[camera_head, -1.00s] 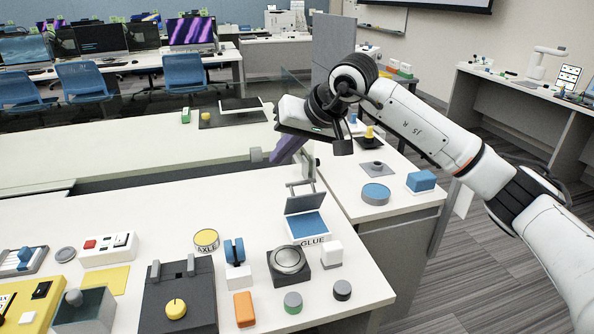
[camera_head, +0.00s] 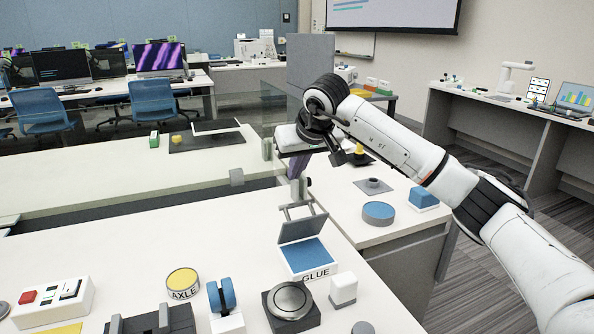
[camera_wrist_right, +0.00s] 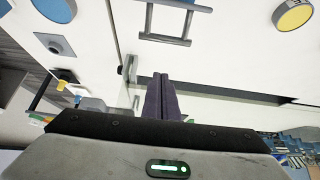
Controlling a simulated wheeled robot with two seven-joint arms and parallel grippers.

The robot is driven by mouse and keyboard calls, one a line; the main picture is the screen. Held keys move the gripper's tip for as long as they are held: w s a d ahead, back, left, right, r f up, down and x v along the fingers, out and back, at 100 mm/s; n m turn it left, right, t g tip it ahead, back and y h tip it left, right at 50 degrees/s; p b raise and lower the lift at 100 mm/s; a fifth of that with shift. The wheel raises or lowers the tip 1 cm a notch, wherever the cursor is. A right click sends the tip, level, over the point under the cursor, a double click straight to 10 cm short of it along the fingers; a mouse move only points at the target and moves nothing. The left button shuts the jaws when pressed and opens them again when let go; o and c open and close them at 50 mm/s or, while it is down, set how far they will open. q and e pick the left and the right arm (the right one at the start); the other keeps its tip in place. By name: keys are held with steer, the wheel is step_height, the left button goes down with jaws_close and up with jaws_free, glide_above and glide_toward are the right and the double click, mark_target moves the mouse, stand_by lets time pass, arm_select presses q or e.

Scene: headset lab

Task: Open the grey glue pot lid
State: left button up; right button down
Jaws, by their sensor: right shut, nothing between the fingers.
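The glue pot is a white box labelled GLUE (camera_head: 318,275) with a blue inside, on the near table. Its grey lid (camera_head: 300,229) stands raised and tilted at the back edge, leaving the blue inside uncovered. A grey bar handle (camera_head: 284,214) rises from the lid; it also shows in the wrist view (camera_wrist_right: 165,39). My right gripper (camera_head: 297,178), with purple fingers, is above and behind the handle. In the wrist view its fingers (camera_wrist_right: 161,80) are together, empty, and apart from the handle. My left gripper is out of view.
A yellow-topped AXLE pot (camera_head: 183,281), a blue part (camera_head: 222,296), a dark block with a round metal top (camera_head: 290,299) and a white block (camera_head: 343,288) stand near the pot. A blue round pot (camera_head: 378,212) is on the right table.

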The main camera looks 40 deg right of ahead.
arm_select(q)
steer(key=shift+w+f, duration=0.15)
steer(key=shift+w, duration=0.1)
arm_select(e)
steer(key=shift+s+f, duration=0.15)
steer(key=shift+f, duration=2.9)
